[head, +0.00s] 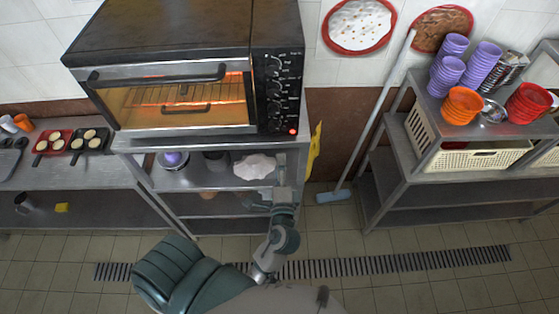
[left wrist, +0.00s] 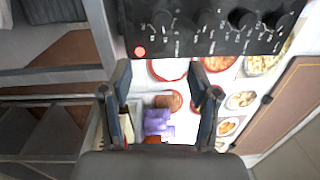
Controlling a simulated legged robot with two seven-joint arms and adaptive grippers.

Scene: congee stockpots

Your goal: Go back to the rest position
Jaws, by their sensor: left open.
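My left gripper (head: 284,190) is in front of the right side of the steel stand under the oven, with its arm rising from the bottom of the head view. In the left wrist view its two fingers (left wrist: 160,95) are spread apart with nothing held between them. The black oven control panel (left wrist: 205,25) with its red light fills the top of that view. Purple cups (left wrist: 158,124) show farther off between the fingers. My right gripper is in neither view.
The lit oven (head: 180,105) sits on the steel stand (head: 305,140). A white lumpy item (head: 255,166) lies on its shelf. A broom (head: 345,185) leans between the stand and the right rack (head: 385,165). The tiled floor (head: 430,230) is clear.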

